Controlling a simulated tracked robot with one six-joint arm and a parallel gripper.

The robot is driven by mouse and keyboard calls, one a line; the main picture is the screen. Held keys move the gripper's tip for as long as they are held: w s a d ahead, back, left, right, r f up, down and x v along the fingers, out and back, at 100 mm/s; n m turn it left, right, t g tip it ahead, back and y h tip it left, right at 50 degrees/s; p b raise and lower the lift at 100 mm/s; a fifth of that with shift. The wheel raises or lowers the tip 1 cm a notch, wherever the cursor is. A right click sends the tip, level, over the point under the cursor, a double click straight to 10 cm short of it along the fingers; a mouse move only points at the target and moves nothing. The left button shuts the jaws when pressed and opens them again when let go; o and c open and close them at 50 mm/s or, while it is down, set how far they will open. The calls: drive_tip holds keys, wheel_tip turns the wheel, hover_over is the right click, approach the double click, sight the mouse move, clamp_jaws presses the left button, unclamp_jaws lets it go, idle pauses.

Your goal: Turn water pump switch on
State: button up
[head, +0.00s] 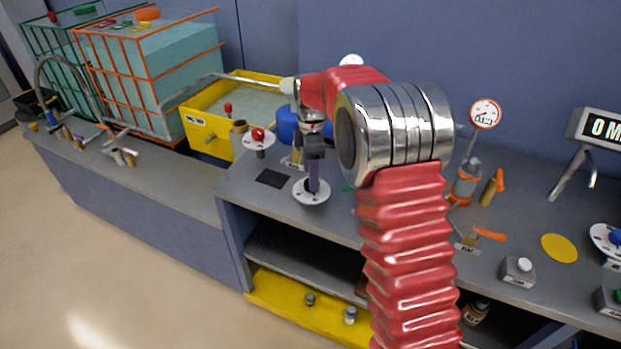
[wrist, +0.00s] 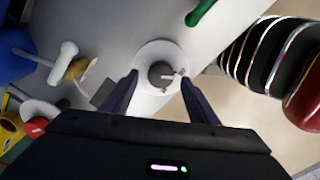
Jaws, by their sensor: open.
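A round white dial plate (head: 311,198) with a dark knob lies on the grey bench top, under my gripper. I take it to be the water pump switch, but I cannot read its label. In the wrist view the dial's dark grey knob (wrist: 160,73) with a light pointer shows between my fingertips. My gripper (head: 314,182) points down over the dial; its fingers also show in the wrist view (wrist: 160,88), spread to either side of the knob. It is open and holds nothing. Whether a finger touches the plate, I cannot tell.
A dial with a red knob (head: 258,136) stands behind and left, near the yellow tub (head: 193,123). A dark square (head: 272,178) lies left of the dial. A green handle (wrist: 201,12) lies close by. A pressure gauge (head: 485,114) stands right of my arm.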

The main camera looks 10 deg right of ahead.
drive_tip(key=shift+f, duration=1.2)
drive_tip(key=shift+c, duration=0.4)
drive_tip(key=c, duration=0.9)
drive_tip(key=shift+a, duration=0.15)
drive_tip(key=shift+c, duration=0.3)
drive_tip(key=shift+w+r, duration=0.1)
